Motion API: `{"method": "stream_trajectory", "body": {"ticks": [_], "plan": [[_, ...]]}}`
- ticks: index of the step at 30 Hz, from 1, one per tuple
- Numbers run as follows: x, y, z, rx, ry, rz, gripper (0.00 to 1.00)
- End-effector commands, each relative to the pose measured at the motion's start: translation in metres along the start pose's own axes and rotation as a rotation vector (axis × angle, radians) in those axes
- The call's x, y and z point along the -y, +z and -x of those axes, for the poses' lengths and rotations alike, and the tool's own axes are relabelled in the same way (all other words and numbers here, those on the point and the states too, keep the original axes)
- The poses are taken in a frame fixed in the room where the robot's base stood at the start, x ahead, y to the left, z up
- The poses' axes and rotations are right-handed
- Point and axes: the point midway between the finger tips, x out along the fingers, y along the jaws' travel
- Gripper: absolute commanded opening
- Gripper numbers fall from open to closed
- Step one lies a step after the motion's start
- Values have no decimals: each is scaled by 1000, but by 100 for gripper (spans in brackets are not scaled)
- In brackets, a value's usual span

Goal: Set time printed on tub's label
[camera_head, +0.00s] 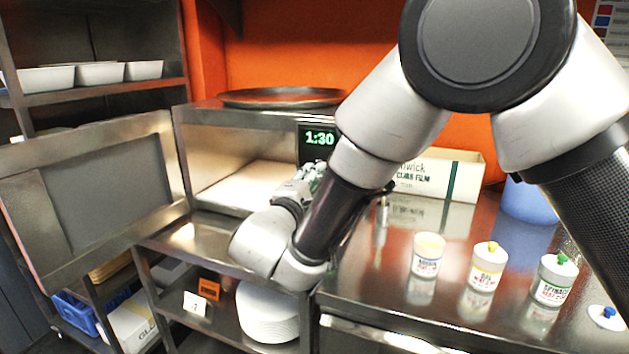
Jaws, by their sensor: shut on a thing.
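The microwave (240,117) stands at the back of the counter, its door (105,190) swung open to the left. Its display (319,139) reads 1:30 in green. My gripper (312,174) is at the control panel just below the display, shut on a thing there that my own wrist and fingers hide. Three white tubs stand on the counter at the right: an open one with pale yellow contents (427,256), one labelled DAL with a yellow-knobbed lid (486,268), and one labelled SPINACH with a green-knobbed lid (554,281). The labels' small print is too small to read.
A loose white lid with a blue knob (607,318) lies at the counter's right edge. A cling film box (440,173) and a blue container (529,201) stand behind the tubs. A round metal tray (282,97) rests on the microwave. Plates (268,312) are stacked below.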

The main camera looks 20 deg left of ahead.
Motion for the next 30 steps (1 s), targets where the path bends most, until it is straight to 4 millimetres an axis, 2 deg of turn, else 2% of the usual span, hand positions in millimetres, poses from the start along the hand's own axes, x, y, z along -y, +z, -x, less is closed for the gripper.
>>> {"method": "stream_trajectory", "body": {"ticks": [6,7,10,11,22,26,30], "plan": [[2,0,0,0,-2,4,10],[2,0,0,0,-2,4,35],[2,0,0,0,-2,4,53],[1,0,0,0,-2,4,55],[0,0,5,-2,0,3,55],[0,-1,25,-4,0,3,55],[0,-1,57,-5,1,4,55]]}}
